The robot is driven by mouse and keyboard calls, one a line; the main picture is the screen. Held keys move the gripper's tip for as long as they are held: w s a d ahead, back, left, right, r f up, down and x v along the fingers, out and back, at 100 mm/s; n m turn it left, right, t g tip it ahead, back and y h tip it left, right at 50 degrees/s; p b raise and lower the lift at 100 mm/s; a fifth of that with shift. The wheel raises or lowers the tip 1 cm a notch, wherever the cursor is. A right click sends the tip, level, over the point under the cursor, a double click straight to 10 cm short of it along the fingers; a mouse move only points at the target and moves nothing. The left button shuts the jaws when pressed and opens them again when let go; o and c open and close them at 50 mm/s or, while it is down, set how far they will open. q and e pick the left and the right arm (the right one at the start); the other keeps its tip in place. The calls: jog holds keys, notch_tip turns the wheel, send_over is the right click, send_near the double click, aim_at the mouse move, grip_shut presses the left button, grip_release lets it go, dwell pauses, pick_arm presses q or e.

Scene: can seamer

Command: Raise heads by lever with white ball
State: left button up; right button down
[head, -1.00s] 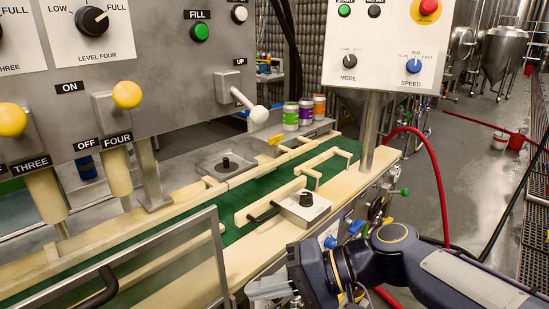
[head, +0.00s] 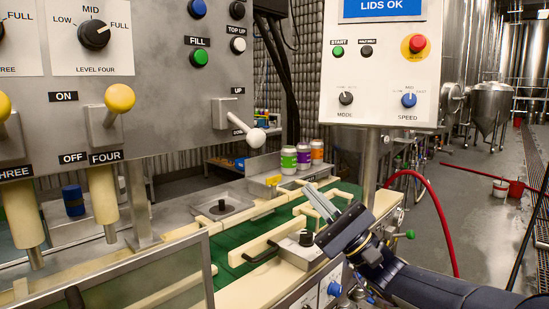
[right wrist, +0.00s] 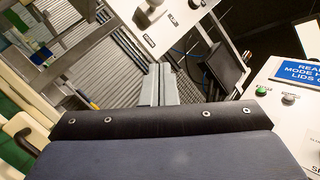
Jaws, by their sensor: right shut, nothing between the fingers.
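The lever with the white ball (head: 256,136) sticks out of a grey plate on the machine's front panel. Its ball end hangs low beside the partly covered DOWN label, below the UP label (head: 238,91). My right gripper (head: 318,200) is shut and empty. It is above the green conveyor, below and to the right of the white ball and well apart from it. Its two pale fingers (right wrist: 161,85) also show close together in the right wrist view. I cannot make out the white ball for certain there. My left gripper is out of view.
Yellow-ball levers (head: 120,97) are at the left. Three cans (head: 303,156) stand behind the conveyor (head: 232,239). A control box (head: 384,62) on a post rises right of the lever. A small knob box (head: 303,246) sits beneath my gripper. A clear guard (head: 150,285) is front left.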

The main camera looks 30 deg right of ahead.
aim_at(243, 126)
jog(key=w+a+r+p, duration=0.3)
jog(key=w+a+r, duration=0.1)
jog(key=a+r, duration=0.3)
jog(key=shift+r, duration=0.75)
jog(key=shift+s+r+g+p, duration=0.25)
jog(key=shift+r+g+p, duration=0.15)
jog(key=shift+p, duration=0.25)
